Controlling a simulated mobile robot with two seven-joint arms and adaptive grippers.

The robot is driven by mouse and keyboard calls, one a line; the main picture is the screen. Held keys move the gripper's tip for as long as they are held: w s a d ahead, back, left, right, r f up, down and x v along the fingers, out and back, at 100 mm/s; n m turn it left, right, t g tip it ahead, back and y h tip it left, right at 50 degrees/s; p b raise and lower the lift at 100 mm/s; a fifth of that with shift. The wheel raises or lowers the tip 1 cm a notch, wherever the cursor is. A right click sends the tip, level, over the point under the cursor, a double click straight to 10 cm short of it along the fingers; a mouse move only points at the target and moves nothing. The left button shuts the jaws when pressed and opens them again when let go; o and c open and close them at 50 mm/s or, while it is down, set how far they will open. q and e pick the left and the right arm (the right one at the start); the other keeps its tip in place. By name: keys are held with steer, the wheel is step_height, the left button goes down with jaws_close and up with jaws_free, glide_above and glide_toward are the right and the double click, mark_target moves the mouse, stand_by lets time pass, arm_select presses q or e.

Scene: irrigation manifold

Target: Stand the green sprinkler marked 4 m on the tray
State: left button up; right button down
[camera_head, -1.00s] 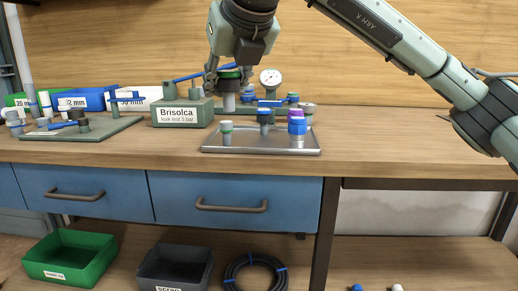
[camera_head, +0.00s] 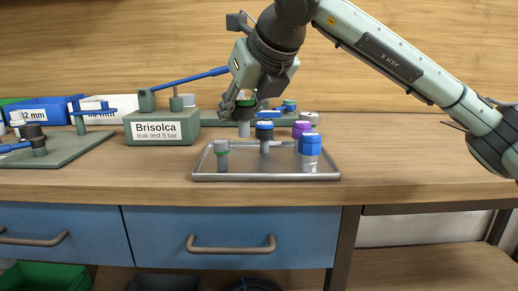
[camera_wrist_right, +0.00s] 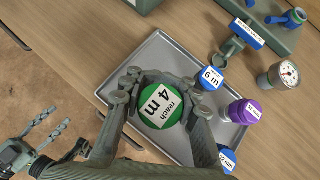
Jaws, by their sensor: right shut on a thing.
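The metal tray (camera_head: 265,176) lies on the bench. On it stand a grey-green-topped piece (camera_head: 222,156), a blue sprinkler (camera_head: 265,134) marked 6 m in the wrist view, a purple-capped piece (camera_head: 302,128) and a blue-capped piece (camera_head: 310,151). My left gripper does not show in the head view.
The green "Brisolca" leak-test block (camera_head: 162,128) with a blue lever stands left of the tray. A pressure gauge (camera_wrist_right: 289,74) is beyond the tray. A green board (camera_head: 60,152) with fittings lies at the left. The bench right of the tray is clear.

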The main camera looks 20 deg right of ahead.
steer(key=d+f, duration=0.1)
steer(key=d, duration=0.1)
steer(key=d+f, duration=0.1)
steer(key=d, duration=0.1)
steer(key=shift+s+f, duration=0.15)
steer(key=shift+f, duration=0.15)
step_height(320, 180, down, 4)
steer(key=shift+r, duration=0.1)
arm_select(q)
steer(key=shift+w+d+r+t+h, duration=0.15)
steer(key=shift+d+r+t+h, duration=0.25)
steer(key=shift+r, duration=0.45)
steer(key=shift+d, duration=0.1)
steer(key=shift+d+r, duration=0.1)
arm_select(e)
steer(key=shift+b, duration=0.35)
steer(key=c, duration=1.1)
jaws_free()
steer(key=shift+c, duration=0.2)
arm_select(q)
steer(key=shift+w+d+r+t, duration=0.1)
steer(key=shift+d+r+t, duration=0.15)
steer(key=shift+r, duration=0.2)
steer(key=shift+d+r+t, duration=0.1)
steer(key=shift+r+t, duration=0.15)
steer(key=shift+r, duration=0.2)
